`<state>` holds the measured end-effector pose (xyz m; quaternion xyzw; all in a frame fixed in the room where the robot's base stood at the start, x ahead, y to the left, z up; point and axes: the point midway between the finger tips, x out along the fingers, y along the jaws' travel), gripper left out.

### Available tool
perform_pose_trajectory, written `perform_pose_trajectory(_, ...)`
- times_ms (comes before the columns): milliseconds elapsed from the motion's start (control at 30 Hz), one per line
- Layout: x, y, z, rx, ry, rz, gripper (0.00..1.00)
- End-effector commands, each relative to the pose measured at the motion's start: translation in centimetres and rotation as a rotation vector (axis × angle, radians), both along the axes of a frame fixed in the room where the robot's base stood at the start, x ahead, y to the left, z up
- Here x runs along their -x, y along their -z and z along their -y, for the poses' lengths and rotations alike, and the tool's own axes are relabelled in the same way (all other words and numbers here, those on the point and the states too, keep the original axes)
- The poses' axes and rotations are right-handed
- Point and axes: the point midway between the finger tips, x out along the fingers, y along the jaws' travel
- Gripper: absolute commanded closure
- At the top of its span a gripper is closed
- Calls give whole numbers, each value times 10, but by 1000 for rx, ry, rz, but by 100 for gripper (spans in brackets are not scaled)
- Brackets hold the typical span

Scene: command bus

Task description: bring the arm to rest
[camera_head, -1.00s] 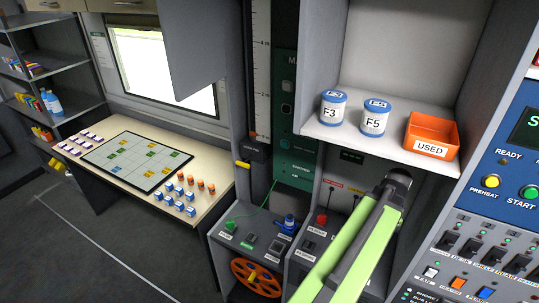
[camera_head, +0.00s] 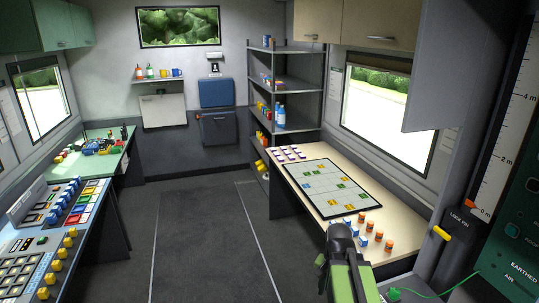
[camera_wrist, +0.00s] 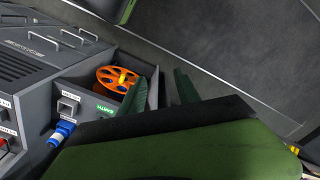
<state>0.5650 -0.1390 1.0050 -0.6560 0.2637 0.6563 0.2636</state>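My arm (camera_head: 348,268) rises from the bottom edge of the head view, right of centre, in front of the near end of the pale table. Its far end is a dark joint, and my gripper is not clear in that view. In the wrist view my gripper (camera_wrist: 161,90) shows as two dark green fingers beyond the green and black housing. The fingers stand apart with nothing between them. An orange reel (camera_wrist: 117,79) with a yellow hub sits in a grey bay left of the fingers.
The pale table (camera_head: 292,182) bears a gridded board (camera_head: 325,188) and small blocks. Grey shelves (camera_head: 296,95) stand behind it. Consoles (camera_head: 45,235) line the left wall. The floor aisle (camera_head: 200,240) is clear. A blue connector (camera_wrist: 62,131) sits on a grey unit.

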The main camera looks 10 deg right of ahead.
Motion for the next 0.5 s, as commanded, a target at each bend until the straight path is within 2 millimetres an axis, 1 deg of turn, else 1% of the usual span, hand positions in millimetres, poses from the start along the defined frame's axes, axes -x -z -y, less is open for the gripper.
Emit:
perform_pose_trajectory(33, -7, 12, -36, 0, -98, 0, 61)
perform_pose_trajectory(67, -9, 15, -54, 0, -155, 0, 61)
perform_pose_trajectory(100, -11, 18, -78, 0, -228, 0, 61)
perform_pose_trajectory(200, -13, 25, -127, 1, -406, -1, 61)
perform_pose_trajectory(233, -12, 27, -140, 1, -465, -1, 61)
perform_pose_trajectory(267, -10, 28, -149, 0, -533, -1, 61)
perform_pose_trajectory(300, -9, 24, -144, 1, -590, 0, 61)
perform_pose_trajectory(400, -9, 23, -142, 0, -703, -1, 61)
perform_pose_trajectory(500, -9, 23, -142, 0, -761, -1, 61)
